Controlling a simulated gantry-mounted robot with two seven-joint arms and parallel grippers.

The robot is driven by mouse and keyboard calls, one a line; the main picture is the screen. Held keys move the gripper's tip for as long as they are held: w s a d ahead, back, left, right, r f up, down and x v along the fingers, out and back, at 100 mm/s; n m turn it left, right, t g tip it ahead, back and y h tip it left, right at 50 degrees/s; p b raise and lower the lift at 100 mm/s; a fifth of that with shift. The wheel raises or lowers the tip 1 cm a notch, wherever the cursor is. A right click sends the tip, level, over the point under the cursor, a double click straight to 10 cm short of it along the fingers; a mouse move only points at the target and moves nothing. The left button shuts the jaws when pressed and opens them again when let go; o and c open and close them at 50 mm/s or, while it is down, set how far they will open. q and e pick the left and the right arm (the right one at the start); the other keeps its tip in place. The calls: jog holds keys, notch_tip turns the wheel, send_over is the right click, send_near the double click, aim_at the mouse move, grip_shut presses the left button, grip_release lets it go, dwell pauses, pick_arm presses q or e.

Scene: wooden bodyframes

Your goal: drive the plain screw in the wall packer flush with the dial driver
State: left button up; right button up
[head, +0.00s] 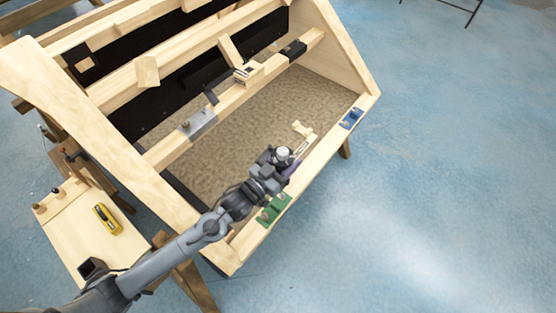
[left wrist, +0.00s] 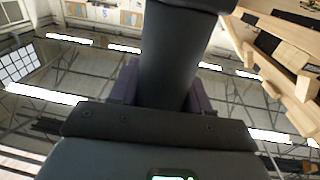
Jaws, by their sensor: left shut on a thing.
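My left gripper (head: 288,167) is over the front rail of the wooden frame. It is shut on the dial driver, a dark cylinder with a round pale grey top (head: 283,153). In the left wrist view the driver's dark body (left wrist: 172,62) stands between the purple fingers (left wrist: 160,88). The driver's tip is hidden. A green block (head: 273,208) and a blue block (head: 351,117), both with small raised fittings, sit on the front rail. I cannot tell which piece is the wall packer, and the plain screw is not clearly seen. My right gripper is not in view.
The middle rail carries a grey metal plate (head: 198,124), a small wooden block (head: 248,73) and a black block (head: 293,49). A pale wooden piece (head: 303,130) is behind the front rail. A side table (head: 75,230) holds a yellow tool (head: 107,219). The blue floor at right is clear.

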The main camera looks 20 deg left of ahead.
pick_arm(q)
jog(key=shift+w+r, duration=0.1)
jog(key=shift+r, duration=0.1)
jog(key=shift+w, duration=0.2)
jog(key=shift+d, duration=0.1)
notch_tip(320, 180, down, 7)
jog(key=b, duration=0.2)
jog(key=shift+r+b, duration=0.15)
jog(key=shift+b, duration=0.25)
dwell(0.5)
dwell(0.5)
